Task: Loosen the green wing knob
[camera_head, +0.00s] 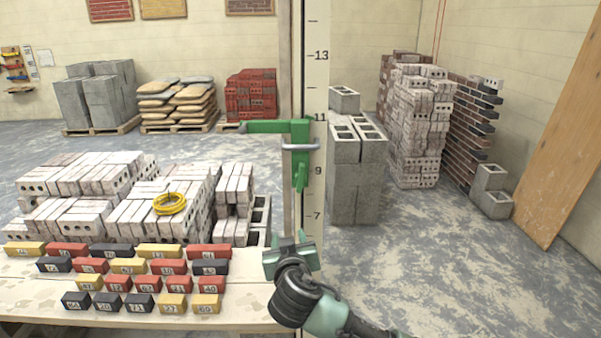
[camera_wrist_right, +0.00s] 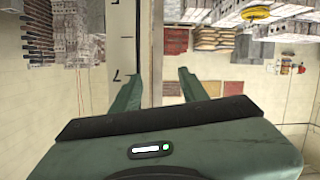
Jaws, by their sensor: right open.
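A green slider with a pointer arm (camera_head: 268,127) sits on a tall white graduated post (camera_head: 314,75), just below the number 11. A grey band crosses the post under it. The green wing knob (camera_head: 300,176) hangs below the band on the post's front, its long part roughly upright. My right gripper (camera_head: 292,241) is below the knob, in front of the post and apart from the knob. In the right wrist view my right gripper (camera_wrist_right: 159,78) is open, its two fingers on either side of the post's edge with nothing held. The knob does not show there. My left gripper is not in view.
A table (camera_head: 235,310) at lower left carries rows of numbered red, yellow and black blocks. Behind it are brick stacks (camera_head: 70,185) with a yellow coil (camera_head: 169,204). Grey blocks (camera_head: 355,180) stand right of the post.

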